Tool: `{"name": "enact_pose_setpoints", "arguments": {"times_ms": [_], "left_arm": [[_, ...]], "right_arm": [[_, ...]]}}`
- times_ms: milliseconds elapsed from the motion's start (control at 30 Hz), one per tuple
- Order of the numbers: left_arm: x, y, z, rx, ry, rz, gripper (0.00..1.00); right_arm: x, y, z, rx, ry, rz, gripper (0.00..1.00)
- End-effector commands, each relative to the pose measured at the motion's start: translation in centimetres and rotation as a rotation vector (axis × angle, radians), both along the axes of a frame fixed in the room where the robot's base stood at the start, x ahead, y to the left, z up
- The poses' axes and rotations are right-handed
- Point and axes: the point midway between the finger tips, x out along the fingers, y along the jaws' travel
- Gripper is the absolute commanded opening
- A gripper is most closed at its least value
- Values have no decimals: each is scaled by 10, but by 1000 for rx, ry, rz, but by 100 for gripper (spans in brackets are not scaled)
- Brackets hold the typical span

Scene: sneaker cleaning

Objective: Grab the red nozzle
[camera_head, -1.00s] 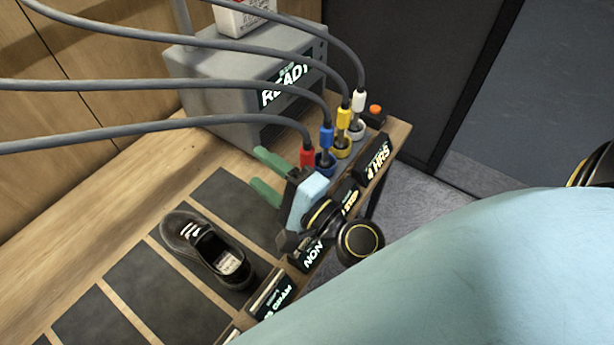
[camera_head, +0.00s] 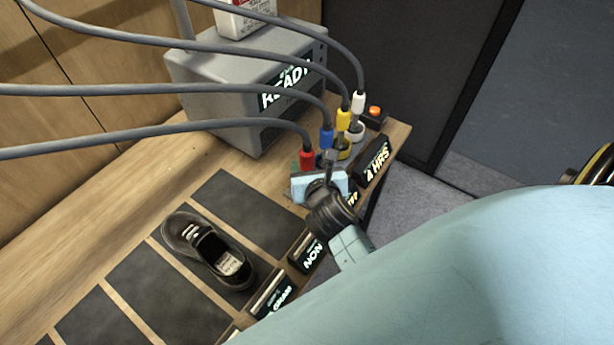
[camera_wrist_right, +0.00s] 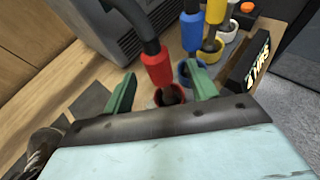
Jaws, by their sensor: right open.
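The red nozzle (camera_head: 306,158) stands upright at the end of a grey hose, the nearest of several coloured nozzles in a row. In the right wrist view the red nozzle (camera_wrist_right: 157,68) sits over a red ring holder (camera_wrist_right: 172,95). My right gripper (camera_head: 318,172) is beside the red nozzle, its fingers mostly hidden in the head view. In the wrist view the green fingers of the right gripper (camera_wrist_right: 162,92) are apart, one on each side of the nozzle's lower end, and nothing is clamped. My left gripper is not in view.
Blue (camera_head: 326,137), yellow (camera_head: 343,119) and white (camera_head: 358,102) nozzles stand close behind the red one. A black sneaker (camera_head: 208,250) lies on a dark mat. Black label blocks (camera_head: 377,160) line the table edge.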

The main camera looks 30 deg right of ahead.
Motion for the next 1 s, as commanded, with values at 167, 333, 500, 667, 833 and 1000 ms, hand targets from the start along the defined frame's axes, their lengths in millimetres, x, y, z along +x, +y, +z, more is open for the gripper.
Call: {"name": "enact_pose_setpoints", "arguments": {"times_ms": [167,333,500,667,833,1000], "left_arm": [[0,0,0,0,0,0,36],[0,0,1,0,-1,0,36],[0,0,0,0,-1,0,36],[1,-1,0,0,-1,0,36],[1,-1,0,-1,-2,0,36],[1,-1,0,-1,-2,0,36]], "right_arm": [[12,-6,-5,-1,-1,0,58],[28,-10,-11,-2,-1,-1,58],[49,-17,-21,-3,-1,0,58],[58,-21,-25,-3,-1,0,58],[58,-21,-25,-2,0,0,58],[58,-21,-25,-2,-1,1,41]]}}
